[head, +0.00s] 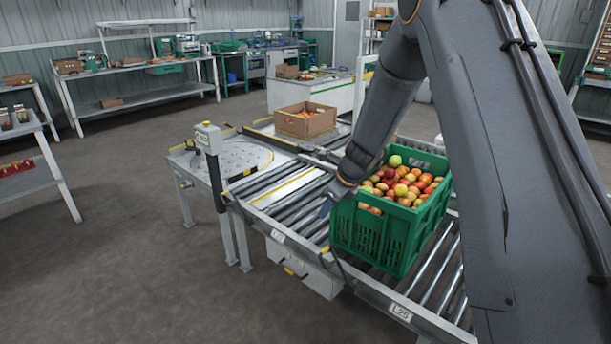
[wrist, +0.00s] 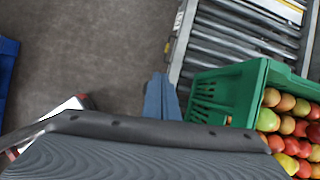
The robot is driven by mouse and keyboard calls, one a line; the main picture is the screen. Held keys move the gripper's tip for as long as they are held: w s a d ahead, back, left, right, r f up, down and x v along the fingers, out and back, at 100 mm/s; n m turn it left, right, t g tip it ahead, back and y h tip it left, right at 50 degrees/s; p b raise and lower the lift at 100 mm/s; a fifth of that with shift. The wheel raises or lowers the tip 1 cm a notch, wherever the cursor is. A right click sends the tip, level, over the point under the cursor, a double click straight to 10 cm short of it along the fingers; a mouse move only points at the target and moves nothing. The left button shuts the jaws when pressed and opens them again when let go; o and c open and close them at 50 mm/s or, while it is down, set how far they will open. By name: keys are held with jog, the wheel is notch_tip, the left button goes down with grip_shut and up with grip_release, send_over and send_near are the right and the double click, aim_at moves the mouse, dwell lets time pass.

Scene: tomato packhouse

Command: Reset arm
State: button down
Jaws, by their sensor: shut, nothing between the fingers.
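My gripper (head: 325,208) is at the end of my arm, low beside the left side of a green crate in the head view. In the wrist view my gripper (wrist: 160,97) shows as blue-grey fingers close together, with nothing between them. They are over the floor near the conveyor's edge, left of the green crate (wrist: 235,88). The green crate (head: 372,238) stands on the roller conveyor and is full of red, yellow and green tomatoes (head: 405,184). My arm hides part of the crate's back left side in the head view.
The roller conveyor (head: 290,203) runs past the crate to a round transfer table (head: 228,158). A cardboard box (head: 305,120) stands beyond it. A post with a control box (head: 208,138) rises at the conveyor's near side. A blue object (wrist: 8,65) is at the wrist view's left edge.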

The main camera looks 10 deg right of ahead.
jog(key=s+d+r+n+g+h, duration=0.1)
jog(key=s+d+r+n, duration=0.1)
jog(key=s+n, duration=0.6)
jog(key=s+d+r+n+g+h, duration=0.1)
jog(key=s+r+n, duration=0.2)
jog(key=s+n, duration=0.6)
jog(key=s+d+r+n+g+h, duration=0.1)
jog(key=s+n, duration=0.7)
jog(key=s, duration=0.9)
notch_tip(320, 180, up, 2)
jog(key=shift+s+d+r+n+h, duration=0.15)
jog(key=shift+s+d+n+h, duration=0.2)
jog(key=shift+d, duration=0.45)
